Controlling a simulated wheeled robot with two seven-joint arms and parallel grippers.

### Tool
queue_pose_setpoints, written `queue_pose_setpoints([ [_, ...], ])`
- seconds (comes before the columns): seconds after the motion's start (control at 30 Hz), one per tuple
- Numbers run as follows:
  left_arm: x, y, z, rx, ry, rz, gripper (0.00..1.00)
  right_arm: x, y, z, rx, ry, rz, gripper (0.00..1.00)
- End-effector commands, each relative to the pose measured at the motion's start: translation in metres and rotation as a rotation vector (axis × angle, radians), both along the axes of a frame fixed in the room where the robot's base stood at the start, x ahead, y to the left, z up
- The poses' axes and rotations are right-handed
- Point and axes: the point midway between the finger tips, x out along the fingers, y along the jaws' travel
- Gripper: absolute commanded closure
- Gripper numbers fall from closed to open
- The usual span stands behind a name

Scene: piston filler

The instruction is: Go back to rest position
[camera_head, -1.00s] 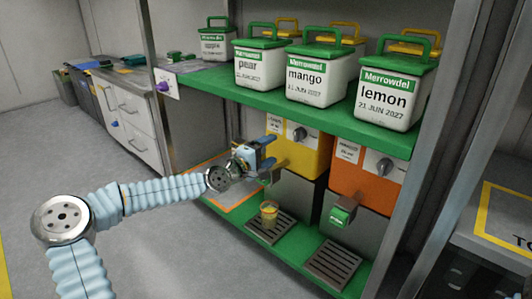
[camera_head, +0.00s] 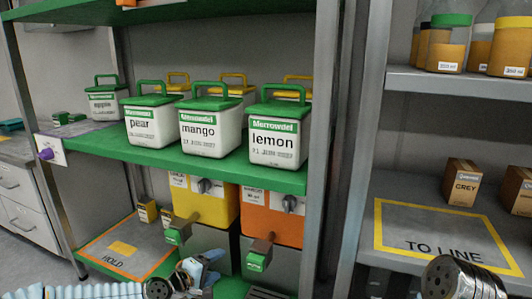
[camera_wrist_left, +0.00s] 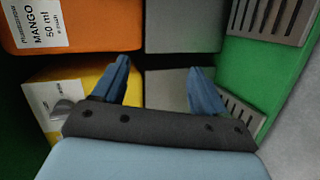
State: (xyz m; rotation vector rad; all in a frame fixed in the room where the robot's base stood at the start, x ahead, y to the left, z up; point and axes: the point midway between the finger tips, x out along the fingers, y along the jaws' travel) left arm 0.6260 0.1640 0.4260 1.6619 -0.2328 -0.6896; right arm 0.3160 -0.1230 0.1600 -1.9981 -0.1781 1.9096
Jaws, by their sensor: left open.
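My left gripper (camera_head: 203,268) is low in the head view, in front of the yellow piston filler (camera_head: 205,207) and left of the orange piston filler (camera_head: 275,220). In the left wrist view its two blue fingers (camera_wrist_left: 158,72) are spread with nothing between them. The orange filler (camera_wrist_left: 90,22) with a MANGO 50 ml label and the yellow filler (camera_wrist_left: 65,85) lie beyond the fingers there. No cup shows in either present view.
A green shelf (camera_head: 190,165) holds white tubs marked apple, pear, mango (camera_head: 212,125) and lemon (camera_head: 278,135). Metal posts (camera_head: 325,130) edge the rack. A HOLD mat (camera_head: 125,247) lies lower left. At right, a TO LINE area (camera_head: 435,232) sits beside brown boxes (camera_head: 462,182).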

Motion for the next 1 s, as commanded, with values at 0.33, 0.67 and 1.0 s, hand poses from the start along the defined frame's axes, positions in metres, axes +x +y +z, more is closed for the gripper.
queue_pose_setpoints([
  [0.33, -0.180, -0.086, -0.201, 0.426, 0.346, -0.446, 0.28, 0.000, 0.000, 0.000, 0.000, 0.000, 0.000, 1.00],
  [0.67, -0.312, -0.041, -0.239, 0.755, 0.544, -0.721, 0.28, -0.001, 0.000, 0.026, 0.000, 0.002, 0.001, 1.00],
  [1.0, -0.313, -0.045, -0.155, 0.750, 0.540, -0.725, 0.28, -0.003, 0.005, 0.111, 0.002, 0.001, 0.011, 1.00],
])
